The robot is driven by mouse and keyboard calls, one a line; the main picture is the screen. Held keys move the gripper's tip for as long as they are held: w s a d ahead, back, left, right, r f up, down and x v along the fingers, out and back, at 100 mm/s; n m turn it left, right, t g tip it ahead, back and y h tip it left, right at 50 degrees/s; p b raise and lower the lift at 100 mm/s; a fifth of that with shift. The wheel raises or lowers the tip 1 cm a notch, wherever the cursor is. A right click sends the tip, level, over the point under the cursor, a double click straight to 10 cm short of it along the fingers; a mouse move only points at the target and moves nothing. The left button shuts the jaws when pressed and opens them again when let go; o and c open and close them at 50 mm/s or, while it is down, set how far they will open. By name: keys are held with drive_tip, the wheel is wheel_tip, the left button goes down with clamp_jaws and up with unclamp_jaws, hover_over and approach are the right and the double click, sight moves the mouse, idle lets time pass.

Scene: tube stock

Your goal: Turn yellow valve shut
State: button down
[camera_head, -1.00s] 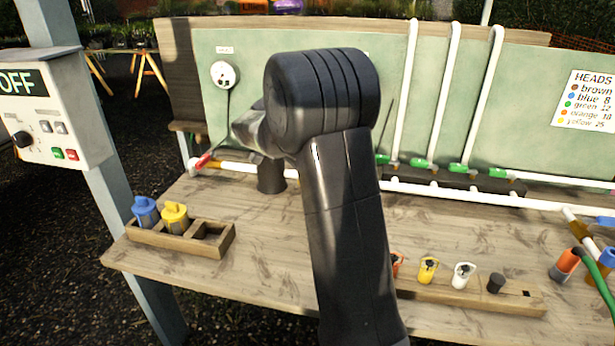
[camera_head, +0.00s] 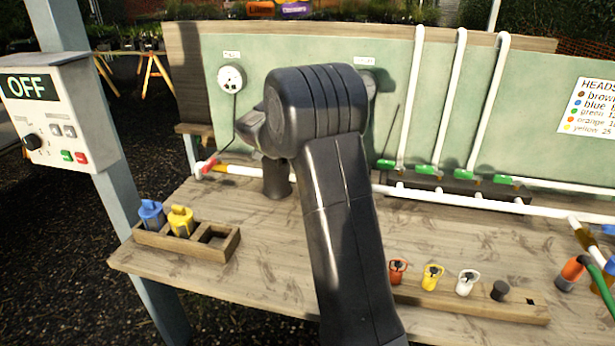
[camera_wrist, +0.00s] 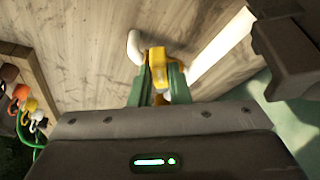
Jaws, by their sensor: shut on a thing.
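A yellow valve handle (camera_wrist: 157,72) shows at the top centre of the wrist view, beside a white pipe elbow. My gripper (camera_wrist: 157,88) has its two green-looking fingers on either side of the handle, shut on it. In the head view my own arm hides the gripper and the yellow valve. The valve's exact angle to its pipe is hard to tell.
A red-handled valve (camera_head: 208,166) sits at the pipe's left end. Several green valves (camera_head: 425,168) line the pipe at right. Sprinkler heads (camera_head: 432,277) stand in a front rack. A wooden holder (camera_head: 210,255) carries blue and yellow caps. The control box (camera_head: 48,120) reads OFF.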

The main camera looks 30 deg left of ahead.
drive_tip(key=c, duration=1.4)
unclamp_jaws()
drive_tip(key=shift+o, duration=0.2)
drive_tip(key=v, duration=1.4)
drive_tip(key=shift+w, duration=0.1)
